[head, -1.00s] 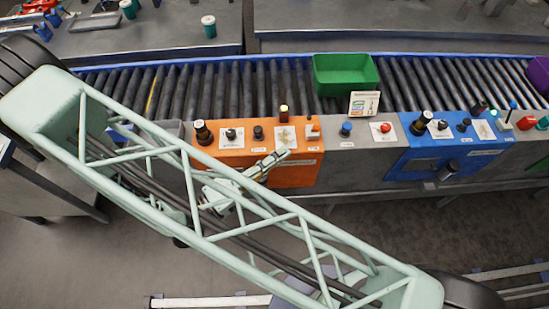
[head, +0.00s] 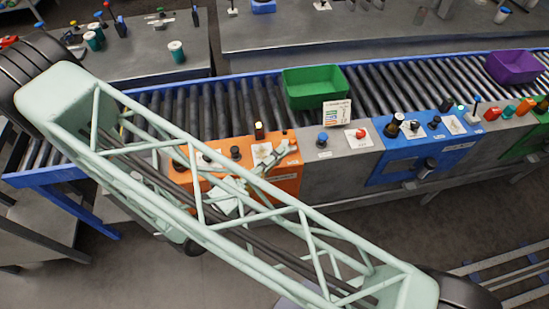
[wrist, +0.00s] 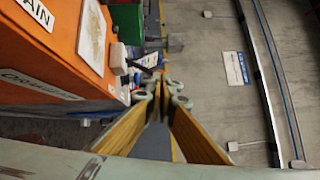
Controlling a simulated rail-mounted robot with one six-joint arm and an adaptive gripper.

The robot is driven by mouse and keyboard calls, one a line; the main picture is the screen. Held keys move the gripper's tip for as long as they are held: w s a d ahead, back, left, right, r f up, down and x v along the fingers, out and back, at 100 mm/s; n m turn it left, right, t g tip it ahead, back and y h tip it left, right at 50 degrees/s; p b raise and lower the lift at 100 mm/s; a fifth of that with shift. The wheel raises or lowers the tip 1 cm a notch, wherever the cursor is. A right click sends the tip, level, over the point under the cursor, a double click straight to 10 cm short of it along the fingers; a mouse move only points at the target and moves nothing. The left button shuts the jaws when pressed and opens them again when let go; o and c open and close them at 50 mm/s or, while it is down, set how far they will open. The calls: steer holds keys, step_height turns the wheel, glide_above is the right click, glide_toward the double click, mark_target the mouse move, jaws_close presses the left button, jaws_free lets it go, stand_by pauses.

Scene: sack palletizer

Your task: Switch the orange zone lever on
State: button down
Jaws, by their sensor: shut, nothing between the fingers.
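The orange zone panel (head: 290,187) is at the middle of the head view, partly hidden behind my arm. It also fills the upper left of the wrist view (wrist: 65,50), with part of a label showing. A white block with a dark stub (wrist: 119,59), probably the lever, sticks out from the panel's edge in the wrist view. I cannot tell its position. My gripper (wrist: 164,84) is shut and empty, its fingertips just right of that block and apart from it in the picture. In the head view my gripper (head: 286,148) is over the panel's right end.
A grey panel with a blue knob (head: 322,140) and a red button (head: 361,133) adjoins on the right, then a blue panel (head: 400,165). A green bin (head: 316,88) and a purple bin (head: 513,67) sit on the roller conveyor.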

steer(key=shift+w+d, duration=0.5)
